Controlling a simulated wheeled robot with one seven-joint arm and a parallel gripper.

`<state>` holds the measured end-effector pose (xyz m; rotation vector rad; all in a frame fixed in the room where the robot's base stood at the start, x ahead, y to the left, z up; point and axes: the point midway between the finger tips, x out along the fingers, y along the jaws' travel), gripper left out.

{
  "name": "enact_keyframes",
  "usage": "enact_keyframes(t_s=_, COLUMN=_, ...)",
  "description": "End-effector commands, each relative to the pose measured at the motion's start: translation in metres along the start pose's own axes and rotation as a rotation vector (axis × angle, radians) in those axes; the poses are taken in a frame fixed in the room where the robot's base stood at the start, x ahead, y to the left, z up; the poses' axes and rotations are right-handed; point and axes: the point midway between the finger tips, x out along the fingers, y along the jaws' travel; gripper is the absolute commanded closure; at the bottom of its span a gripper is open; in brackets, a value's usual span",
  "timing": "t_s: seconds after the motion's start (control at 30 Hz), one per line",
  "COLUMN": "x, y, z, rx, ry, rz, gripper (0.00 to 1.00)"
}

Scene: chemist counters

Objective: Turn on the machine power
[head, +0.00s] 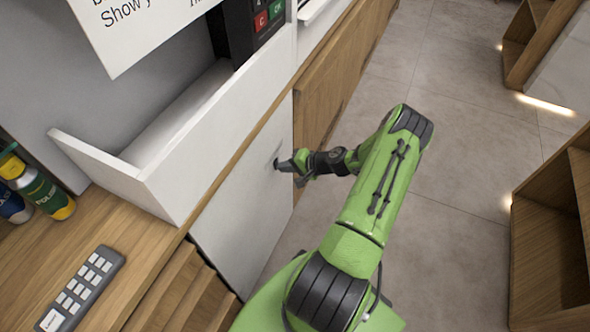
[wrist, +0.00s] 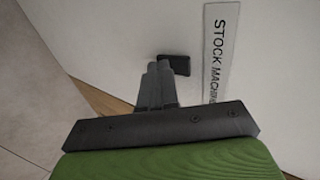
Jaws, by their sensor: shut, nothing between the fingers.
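A white panel (head: 240,215) faces the aisle below the counter. In the wrist view it carries a grey label (wrist: 218,45) that reads "STOCK MACHINE", its last letters partly hidden. A small black switch-like piece (wrist: 178,64) sticks out of the panel left of the label. My gripper (head: 283,165) is shut and empty, close to the panel. In the wrist view its fingertips (wrist: 159,67) overlap the left side of the black piece. I cannot tell whether they touch it or whether the switch is on or off.
A wooden counter (head: 105,225) at the left holds a grey keypad remote (head: 80,290) and bottles (head: 38,187). A white open bin (head: 175,180) and a dark card terminal (head: 240,35) stand above the panel. Wooden shelves (head: 540,230) are at the right. The tiled floor (head: 450,130) between is clear.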

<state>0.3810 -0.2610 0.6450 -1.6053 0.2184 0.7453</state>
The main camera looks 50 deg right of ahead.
Motion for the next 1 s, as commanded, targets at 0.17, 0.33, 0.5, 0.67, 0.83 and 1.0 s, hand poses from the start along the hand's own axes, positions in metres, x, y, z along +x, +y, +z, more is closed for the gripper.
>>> enact_keyframes(t_s=0.17, x=0.000, y=-0.001, z=0.000, rx=0.000, ry=0.001, rz=0.000, gripper=1.00)
enact_keyframes(t_s=0.33, x=0.004, y=0.000, z=0.000, rx=-0.002, ry=0.000, rz=0.001, gripper=1.00)
enact_keyframes(t_s=0.5, x=0.004, y=-0.001, z=0.000, rx=-0.001, ry=0.000, rz=0.000, gripper=1.00)
enact_keyframes(t_s=0.67, x=0.001, y=-0.005, z=0.000, rx=-0.001, ry=0.000, rz=0.000, gripper=1.00)
enact_keyframes(t_s=0.83, x=-0.004, y=-0.013, z=0.000, rx=-0.002, ry=0.000, rz=-0.001, gripper=1.00)
enact_keyframes(t_s=1.0, x=-0.006, y=-0.016, z=0.000, rx=-0.002, ry=0.000, rz=-0.001, gripper=1.00)
